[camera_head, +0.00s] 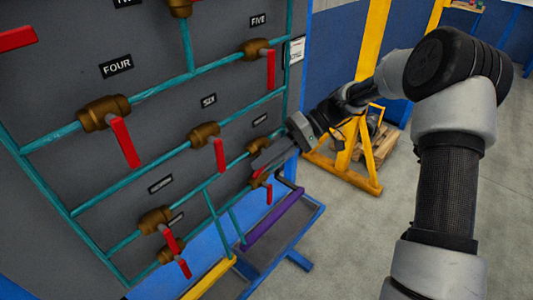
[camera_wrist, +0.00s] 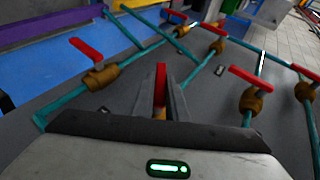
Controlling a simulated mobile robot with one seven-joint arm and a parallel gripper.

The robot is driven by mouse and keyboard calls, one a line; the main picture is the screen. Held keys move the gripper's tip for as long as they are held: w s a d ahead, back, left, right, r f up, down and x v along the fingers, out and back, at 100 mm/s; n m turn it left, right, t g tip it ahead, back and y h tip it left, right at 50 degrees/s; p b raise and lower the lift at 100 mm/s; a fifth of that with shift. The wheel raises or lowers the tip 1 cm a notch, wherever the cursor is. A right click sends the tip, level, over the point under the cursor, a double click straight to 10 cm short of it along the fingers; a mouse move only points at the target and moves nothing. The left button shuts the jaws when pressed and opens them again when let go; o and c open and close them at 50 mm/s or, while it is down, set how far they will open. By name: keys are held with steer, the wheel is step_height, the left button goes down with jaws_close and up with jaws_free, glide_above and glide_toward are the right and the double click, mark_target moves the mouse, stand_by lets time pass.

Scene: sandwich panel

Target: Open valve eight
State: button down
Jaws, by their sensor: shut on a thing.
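The valve at my gripper has a brass body (camera_head: 258,147) on a teal pipe at the right of the panel in the head view. A small label (camera_head: 260,119) sits just above it, too small to read, so I cannot confirm its number. My gripper (camera_head: 264,165) is at this valve, coming in from the right. In the wrist view my gripper (camera_wrist: 161,92) is shut on the red handle (camera_wrist: 160,78), which stands between the two fingers. Most of the handle is hidden by the fingers.
A valve with a red handle (camera_head: 269,194) lies just below my gripper. Valve six (camera_head: 204,135) is to its left and valve five (camera_head: 256,48) above. A yellow stand (camera_head: 345,175) is on the floor to the right.

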steer(key=g+y, duration=0.1)
steer(key=m+g+y, duration=0.1)
steer(key=y, duration=0.1)
steer(key=shift+a+r, duration=0.1)
steer(key=shift+r, duration=0.25)
steer(key=shift+s+r+m+g+y+b, duration=0.1)
steer(key=shift+r+m+g+y+b, duration=0.2)
steer(key=shift+m+g+y+b, duration=0.45)
steer(key=shift+r+y, duration=0.1)
steer(key=shift+y, duration=0.25)
steer(key=c, duration=1.8)
jaws_free()
steer(key=shift+o, duration=0.2)
